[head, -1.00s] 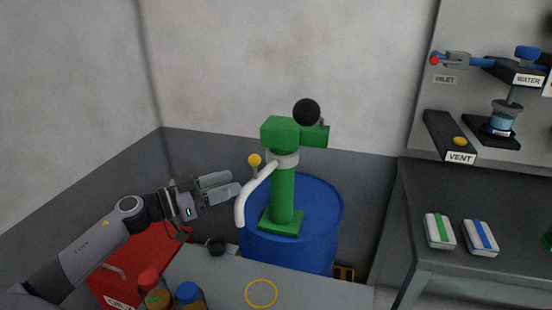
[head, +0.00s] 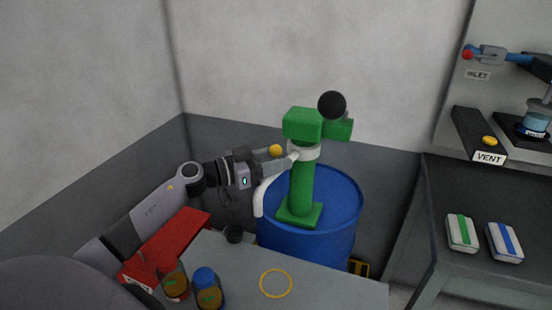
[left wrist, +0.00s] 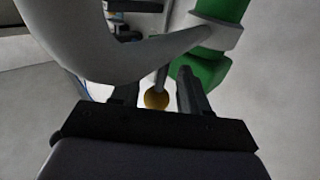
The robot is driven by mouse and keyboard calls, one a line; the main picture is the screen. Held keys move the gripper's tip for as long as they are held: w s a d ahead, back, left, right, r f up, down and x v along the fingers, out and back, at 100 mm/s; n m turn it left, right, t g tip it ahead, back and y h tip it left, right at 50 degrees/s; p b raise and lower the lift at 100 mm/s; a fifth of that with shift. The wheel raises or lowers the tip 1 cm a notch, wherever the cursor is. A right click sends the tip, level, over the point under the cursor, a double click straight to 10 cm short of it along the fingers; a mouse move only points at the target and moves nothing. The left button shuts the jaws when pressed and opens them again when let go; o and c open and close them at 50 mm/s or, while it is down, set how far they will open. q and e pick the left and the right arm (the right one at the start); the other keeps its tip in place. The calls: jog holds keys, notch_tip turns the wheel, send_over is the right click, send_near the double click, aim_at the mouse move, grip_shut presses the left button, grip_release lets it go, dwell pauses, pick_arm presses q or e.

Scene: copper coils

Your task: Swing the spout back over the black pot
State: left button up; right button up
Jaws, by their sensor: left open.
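The white curved spout (head: 260,196) hangs from the collar of the green pump (head: 301,185) and points down at the pump's left. Its yellow knob (head: 275,150) stands on a short stem. The spout also crosses the left wrist view (left wrist: 110,55). My left gripper (head: 280,158) is open at the knob; in the left wrist view the knob (left wrist: 156,99) sits between the two fingers. I cannot tell whether either finger touches it. The small black pot (head: 234,234) is on the grey table, left of and below the spout's end. My right gripper is not in view.
The pump stands on a blue drum (head: 340,205) behind the grey table (head: 330,287). A yellow ring (head: 276,283) lies on the table. Two jars, one with a blue lid (head: 205,276), and a red box (head: 165,245) are at the left. A bench (head: 450,270) is at right.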

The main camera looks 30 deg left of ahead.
pick_arm(q)
jog(key=shift+w, duration=0.1)
grip_shut()
jog(key=shift+r, duration=0.1)
